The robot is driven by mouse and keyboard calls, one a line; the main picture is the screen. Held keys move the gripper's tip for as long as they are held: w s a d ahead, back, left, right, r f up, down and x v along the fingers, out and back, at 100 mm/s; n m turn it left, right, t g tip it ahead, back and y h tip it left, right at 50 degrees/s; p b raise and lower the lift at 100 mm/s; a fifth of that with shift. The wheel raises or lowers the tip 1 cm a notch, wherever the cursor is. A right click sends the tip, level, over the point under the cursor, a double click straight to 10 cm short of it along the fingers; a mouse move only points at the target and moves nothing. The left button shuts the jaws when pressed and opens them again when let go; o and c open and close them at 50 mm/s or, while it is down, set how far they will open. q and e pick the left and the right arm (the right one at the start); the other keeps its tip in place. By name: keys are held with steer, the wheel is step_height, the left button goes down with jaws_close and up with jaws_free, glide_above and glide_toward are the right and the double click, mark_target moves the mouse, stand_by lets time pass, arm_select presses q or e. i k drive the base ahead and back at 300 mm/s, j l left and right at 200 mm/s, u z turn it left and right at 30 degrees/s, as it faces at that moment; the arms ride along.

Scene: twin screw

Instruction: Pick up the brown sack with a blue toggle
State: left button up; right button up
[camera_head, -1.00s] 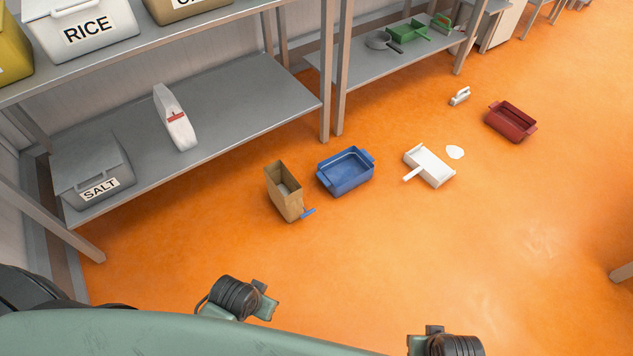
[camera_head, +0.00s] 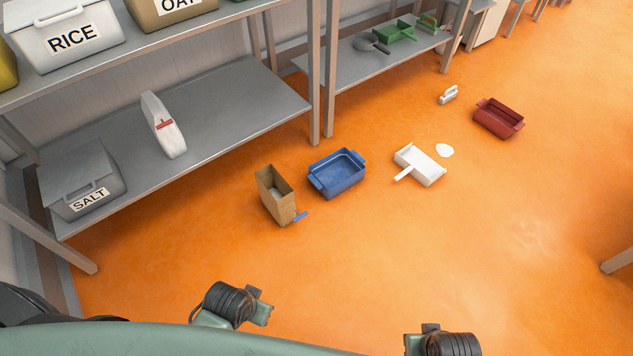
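The brown sack (camera_head: 276,196) stands on the orange floor, open at the top, left of the blue tray. Its blue toggle (camera_head: 300,216) sticks out low on its right side. My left gripper (camera_head: 262,306) is at the bottom of the view, nearer to me than the sack and apart from it. Its fingers are small and partly hidden, so I cannot tell if it is open. My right gripper (camera_head: 432,338) is at the bottom edge, mostly cut off, with its fingers out of sight.
A blue tray (camera_head: 338,186) sits just right of the sack. Farther right are a white dustpan (camera_head: 424,170), a white brush (camera_head: 448,95) and a red tray (camera_head: 488,120). A metal shelf (camera_head: 220,110) stands behind. The floor in front of the sack is clear.

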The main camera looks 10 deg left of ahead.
mark_target(276, 195)
steer(key=i+l+u, duration=0.1)
steer(key=u, duration=0.25)
steer(key=l+u, duration=0.15)
steer(key=u, duration=0.2)
